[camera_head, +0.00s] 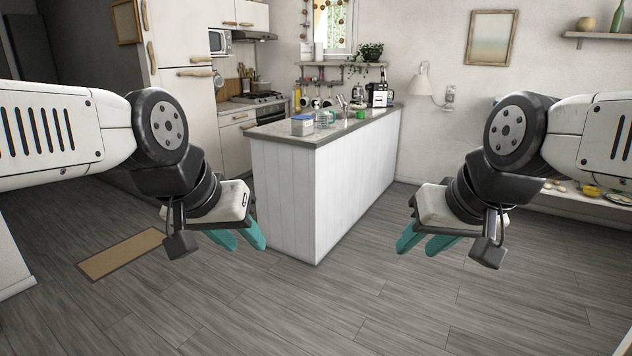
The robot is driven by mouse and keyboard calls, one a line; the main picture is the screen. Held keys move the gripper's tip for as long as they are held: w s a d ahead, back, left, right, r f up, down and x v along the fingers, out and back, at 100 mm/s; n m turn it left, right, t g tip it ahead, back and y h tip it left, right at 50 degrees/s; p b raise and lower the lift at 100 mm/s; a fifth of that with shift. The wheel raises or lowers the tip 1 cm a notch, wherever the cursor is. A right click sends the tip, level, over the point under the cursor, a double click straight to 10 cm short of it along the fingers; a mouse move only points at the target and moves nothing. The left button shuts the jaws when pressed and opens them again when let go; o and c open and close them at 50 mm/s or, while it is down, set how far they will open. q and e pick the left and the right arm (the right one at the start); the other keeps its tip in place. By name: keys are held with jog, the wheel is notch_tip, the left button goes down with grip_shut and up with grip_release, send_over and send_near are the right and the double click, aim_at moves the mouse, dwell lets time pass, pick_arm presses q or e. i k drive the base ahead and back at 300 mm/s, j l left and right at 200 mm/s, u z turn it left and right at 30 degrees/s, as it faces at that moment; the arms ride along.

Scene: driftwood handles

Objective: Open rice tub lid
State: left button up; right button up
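The white-panelled counter (285,192) stands ahead, with a clear container (323,119), a green cup (361,114) and a coffee machine (380,96) on top. A brown mat (122,253) lies at left. A low shelf with food (590,192) is at right. The floor in front is clear.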

aim_at(299, 128)
jog(key=i+j+u, duration=0.1)
jog(key=i+u, duration=0.2)
jog(key=i, duration=1.75)
jog(key=i+j+z, duration=0.2)
jog(key=i+z, duration=0.2)
jog(key=i, duration=0.3)
jog(key=i+j+z, duration=0.4)
jog(key=i, duration=0.3)
jog(key=i+j+z, duration=0.4)
jog(key=i+j, duration=0.2)
